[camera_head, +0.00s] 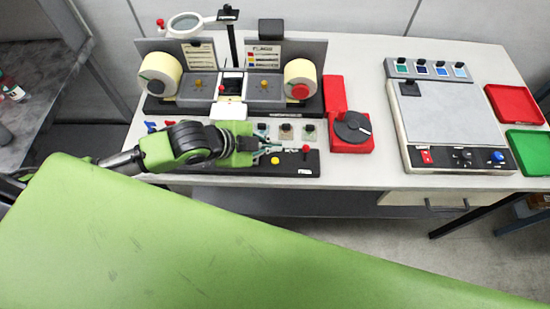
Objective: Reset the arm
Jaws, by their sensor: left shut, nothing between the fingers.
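My left arm (185,147) comes in from the left and reaches over the front of the label rewinder. My left gripper (272,150) is shut and empty, low over the rewinder's black front control panel (285,170). A red-knobbed lever (306,149) stands just right of the fingertips, apart from them as far as I can see. The label rewinder (240,90) stands behind, with a cream roll at left (160,73) and another at right (300,78). My forearm hides the panel's left part. My right gripper is not in view.
A red box with a black dial (352,128) stands right of the panel. Farther right are a grey-topped device (450,115), a red tray (515,104) and a green tray (530,150). The white table (385,170) has bare room between the dial and device.

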